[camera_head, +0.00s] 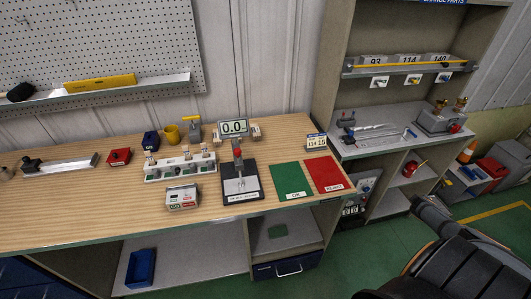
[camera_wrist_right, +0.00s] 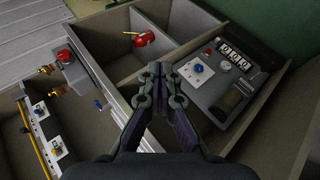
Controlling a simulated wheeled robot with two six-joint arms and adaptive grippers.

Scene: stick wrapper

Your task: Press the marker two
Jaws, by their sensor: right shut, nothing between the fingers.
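No part in view carries a readable "marker two" label, so I cannot tell which one it is. A dark control box (camera_wrist_right: 215,85) with a white plate, a blue knob (camera_wrist_right: 198,68) and a row of digit wheels (camera_wrist_right: 237,58) stands in a lower shelf compartment. The box also shows in the head view (camera_head: 358,190). My right gripper (camera_wrist_right: 160,72) is shut and empty, in front of the shelf and left of the box in the wrist view. My right arm (camera_head: 455,255) shows at lower right in the head view. My left gripper is out of view.
The wooden bench (camera_head: 90,210) holds a black gauge stand (camera_head: 241,184), a digital display (camera_head: 233,127), a green mat (camera_head: 292,180) and a red mat (camera_head: 328,173). A red object (camera_head: 409,168) lies in another shelf compartment. Shelf dividers (camera_wrist_right: 192,45) border the box.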

